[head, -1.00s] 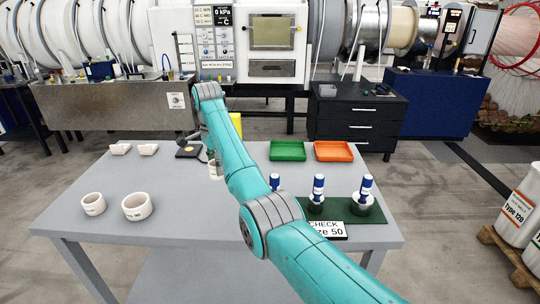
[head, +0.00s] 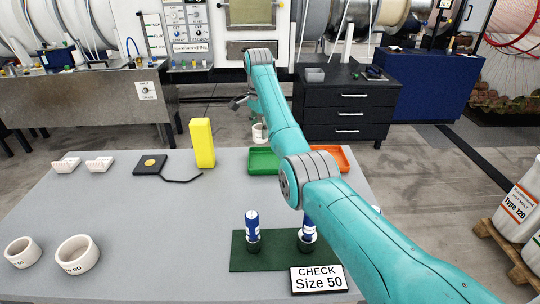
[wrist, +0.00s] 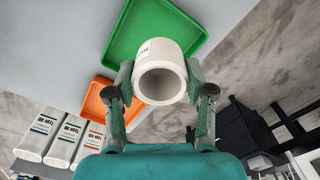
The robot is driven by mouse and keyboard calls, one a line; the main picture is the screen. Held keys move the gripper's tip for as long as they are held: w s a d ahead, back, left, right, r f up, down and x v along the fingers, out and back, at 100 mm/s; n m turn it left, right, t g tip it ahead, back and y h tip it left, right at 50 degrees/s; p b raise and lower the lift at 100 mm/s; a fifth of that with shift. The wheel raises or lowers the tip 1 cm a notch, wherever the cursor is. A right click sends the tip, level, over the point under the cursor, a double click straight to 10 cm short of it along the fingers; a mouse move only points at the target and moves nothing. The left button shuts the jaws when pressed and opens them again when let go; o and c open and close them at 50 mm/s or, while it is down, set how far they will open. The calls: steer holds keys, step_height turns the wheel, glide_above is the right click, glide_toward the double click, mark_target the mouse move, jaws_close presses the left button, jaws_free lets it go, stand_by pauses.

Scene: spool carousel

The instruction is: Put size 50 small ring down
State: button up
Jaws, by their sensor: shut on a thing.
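A white small ring (wrist: 172,54) with dark lettering on its side is held between the two fingers of my gripper (wrist: 160,80). The fingers press on it from both sides in the wrist view. In the head view the ring (head: 259,134) hangs below my gripper (head: 256,119), just above and behind the green tray (head: 262,163). The green tray (wrist: 121,52) lies beyond the ring in the wrist view and is partly hidden by it. The lettering on the ring is too small to read.
An orange tray (head: 344,152) is partly behind my arm. Two white rings (head: 23,252) stand at the table's left. A yellow block (head: 202,143) stands near the back edge. Blue-handled gauges (head: 252,228) stand on a green mat (head: 270,262) by a "CHECK Size 50" sign (head: 319,279).

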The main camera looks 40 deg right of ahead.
mark_target(261, 139)
steer(key=shift+d+f, duration=0.2)
steer(key=shift+f, duration=0.2)
step_height(261, 139, down, 4)
steer(key=shift+r, duration=0.15)
steer(key=shift+f, duration=2.75)
steer(key=shift+f, duration=0.1)
steer(key=o, duration=1.1)
steer(key=shift+o, duration=0.2)
